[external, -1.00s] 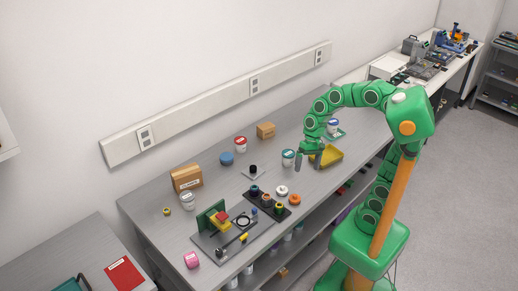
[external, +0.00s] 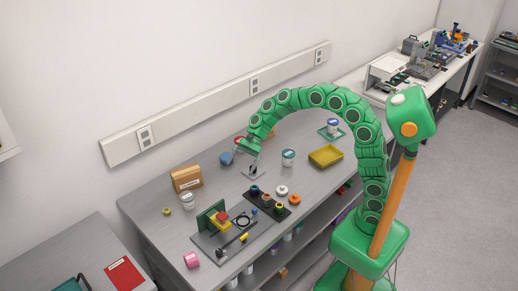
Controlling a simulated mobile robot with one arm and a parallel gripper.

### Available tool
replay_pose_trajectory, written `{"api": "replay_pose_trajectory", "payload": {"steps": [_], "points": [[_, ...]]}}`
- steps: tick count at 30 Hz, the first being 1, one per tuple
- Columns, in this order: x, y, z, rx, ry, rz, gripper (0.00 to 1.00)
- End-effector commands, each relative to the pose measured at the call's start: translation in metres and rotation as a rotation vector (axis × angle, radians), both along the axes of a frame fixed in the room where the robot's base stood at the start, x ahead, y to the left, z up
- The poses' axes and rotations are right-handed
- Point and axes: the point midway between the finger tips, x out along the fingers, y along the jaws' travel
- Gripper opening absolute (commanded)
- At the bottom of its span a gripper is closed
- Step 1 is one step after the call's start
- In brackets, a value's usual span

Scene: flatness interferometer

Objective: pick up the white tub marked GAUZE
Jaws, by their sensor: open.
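Several small tubs stand on the grey bench, and their lettering is too small to read, so I cannot tell which is marked GAUZE. A tub with a pale lid (external: 187,200) is at the left, by a cardboard box. A tub with a teal band (external: 288,158) is right of my gripper. A tub with a blue label (external: 333,127) stands on a green tray at the far right. A red-lidded tub (external: 238,139) is partly hidden behind my gripper.
A yellow tray (external: 326,155) lies on the right of the bench. A blue round item (external: 226,158) is left of my gripper. A cardboard box (external: 187,178) stands by the wall side. A black fixture plate (external: 268,204) with coloured rings and a green-backed rig (external: 212,218) occupy the front.

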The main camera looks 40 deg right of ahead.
Motion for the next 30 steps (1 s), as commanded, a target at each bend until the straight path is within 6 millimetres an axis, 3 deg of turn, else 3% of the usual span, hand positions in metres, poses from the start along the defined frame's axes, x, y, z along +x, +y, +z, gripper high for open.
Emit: {"api": "replay_pose_trajectory", "payload": {"steps": [18, 24, 30], "points": [[0.112, 0.108, -0.034, 0.205, 0.327, -0.3, 0.99], [0.138, 0.131, -0.047, 0.25, 0.414, -0.371, 0.99], [0.149, 0.14, -0.054, 0.269, 0.452, -0.402, 0.99]]}}
